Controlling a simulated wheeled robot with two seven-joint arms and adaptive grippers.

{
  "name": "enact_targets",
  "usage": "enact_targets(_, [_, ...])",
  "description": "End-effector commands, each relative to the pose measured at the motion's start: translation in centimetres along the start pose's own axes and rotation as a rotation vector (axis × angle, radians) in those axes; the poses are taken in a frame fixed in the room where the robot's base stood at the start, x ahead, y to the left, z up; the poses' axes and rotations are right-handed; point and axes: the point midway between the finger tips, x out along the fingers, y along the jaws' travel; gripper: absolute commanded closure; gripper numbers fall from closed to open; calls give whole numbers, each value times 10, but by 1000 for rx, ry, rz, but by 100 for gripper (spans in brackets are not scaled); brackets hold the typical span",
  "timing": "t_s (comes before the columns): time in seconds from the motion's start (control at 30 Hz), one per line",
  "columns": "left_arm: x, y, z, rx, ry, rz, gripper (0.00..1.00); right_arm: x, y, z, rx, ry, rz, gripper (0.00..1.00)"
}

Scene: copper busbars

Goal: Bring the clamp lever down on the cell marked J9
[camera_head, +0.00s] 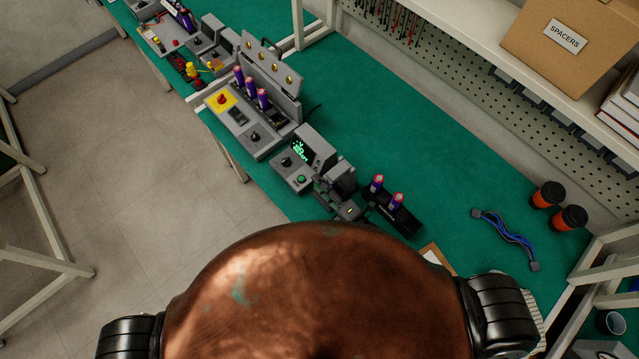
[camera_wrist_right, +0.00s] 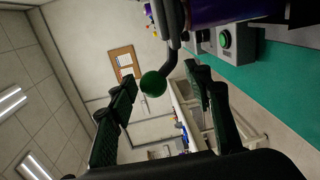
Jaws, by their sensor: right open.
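In the right wrist view, a lever with a dark rod and a green ball knob (camera_wrist_right: 153,84) hangs between the fingers of my right gripper (camera_wrist_right: 164,77). The gripper is open, one finger on each side of the knob, not closed on it. A purple cell (camera_wrist_right: 222,9) lies close at the top edge, partly cut off. In the head view, the grey tester (camera_head: 300,165) with a lit green screen stands mid-bench; dark parts crowd its right side, and the lever cannot be made out there. No J9 marking is readable. My left gripper is out of view.
A black holder (camera_head: 396,216) with two purple cells stands right of the tester. A grey station (camera_head: 253,125) with several cells stands behind it. A blue cable (camera_head: 508,238) and two cups (camera_head: 558,207) lie farther right. The green bench (camera_head: 400,120) is clear between.

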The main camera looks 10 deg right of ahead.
Motion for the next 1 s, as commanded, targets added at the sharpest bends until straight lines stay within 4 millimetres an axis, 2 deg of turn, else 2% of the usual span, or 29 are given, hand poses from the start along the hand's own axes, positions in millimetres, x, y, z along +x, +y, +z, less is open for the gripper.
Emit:
enact_targets(0.3, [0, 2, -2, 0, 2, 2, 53, -64, -2, 0, 1, -2, -5, 54])
enact_targets(0.5, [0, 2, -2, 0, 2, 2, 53, -97, -1, 1, 0, -3, -4, 54])
enact_targets(0.7, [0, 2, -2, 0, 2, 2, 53, -110, 0, 0, 0, -2, -3, 54])
enact_targets(1.0, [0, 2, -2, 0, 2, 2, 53, -111, 0, 0, 0, -2, -2, 54])
